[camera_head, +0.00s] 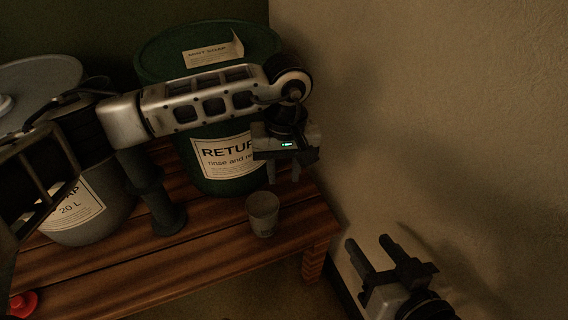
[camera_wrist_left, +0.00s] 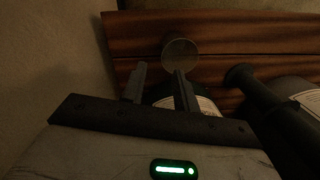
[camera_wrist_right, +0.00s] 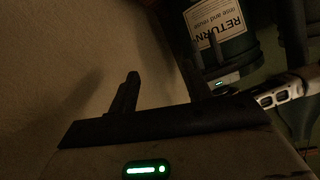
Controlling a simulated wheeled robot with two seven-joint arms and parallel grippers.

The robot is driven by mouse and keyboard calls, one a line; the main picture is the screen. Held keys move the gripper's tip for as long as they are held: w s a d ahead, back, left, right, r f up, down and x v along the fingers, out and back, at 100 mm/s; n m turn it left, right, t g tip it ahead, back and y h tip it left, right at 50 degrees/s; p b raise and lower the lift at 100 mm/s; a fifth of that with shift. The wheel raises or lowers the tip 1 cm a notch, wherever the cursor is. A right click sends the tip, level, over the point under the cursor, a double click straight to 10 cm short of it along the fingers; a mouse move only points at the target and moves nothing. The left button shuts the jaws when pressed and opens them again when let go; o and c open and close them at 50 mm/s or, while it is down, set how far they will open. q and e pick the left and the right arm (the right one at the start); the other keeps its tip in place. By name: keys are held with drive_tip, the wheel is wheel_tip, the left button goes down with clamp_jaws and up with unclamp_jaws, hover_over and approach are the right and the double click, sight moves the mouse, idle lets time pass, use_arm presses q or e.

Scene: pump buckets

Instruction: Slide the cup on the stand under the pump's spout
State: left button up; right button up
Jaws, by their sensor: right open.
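A small grey cup (camera_head: 263,214) stands upright on the slatted wooden bench (camera_head: 230,250), near its right end; in the left wrist view a round grey-brown shape (camera_wrist_left: 180,52) looks like this cup from above. My left gripper (camera_head: 284,178) is open and empty, just above and behind the cup, in front of the green bucket. Its fingers (camera_wrist_left: 160,85) are apart in the left wrist view. My right gripper (camera_head: 368,256) is open and empty, low right of the bench. A dark post with a flared foot (camera_head: 165,205) stands left of the cup. I cannot make out the pump's spout.
The green bucket (camera_head: 205,165) labelled RETURN stands behind the cup. A grey soap bucket (camera_head: 95,215) is at left, partly behind my left arm. A red object (camera_head: 22,303) lies lower left. A bare wall (camera_head: 430,110) closes the right side.

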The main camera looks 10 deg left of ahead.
sight(277, 211)
use_arm(q)
drive_tip(key=shift+w+a+r+y, duration=0.1)
drive_tip(key=shift+w+a+y, duration=0.2)
drive_tip(key=shift+w+a, duration=0.15)
use_arm(e)
drive_tip(key=shift+w, duration=0.1)
use_arm(q)
drive_tip(key=shift+s, duration=0.1)
drive_tip(key=f+b, duration=0.1)
drive_tip(key=f, duration=0.4)
drive_tip(key=f+b, duration=0.1)
drive_tip(key=f, duration=0.3)
drive_tip(key=f+b, duration=0.2)
drive_tip(key=f, duration=0.3)
drive_tip(key=shift+s+a+f, duration=0.15)
drive_tip(key=shift+a+f, duration=0.2)
drive_tip(key=shift+f, duration=0.6)
use_arm(e)
drive_tip(key=shift+w+a+r+m+t+y, duration=0.25)
drive_tip(key=shift+a+r+m+t+y, duration=0.25)
drive_tip(key=shift+a+r+m+y, duration=0.35)
drive_tip(key=shift+d, duration=0.1)
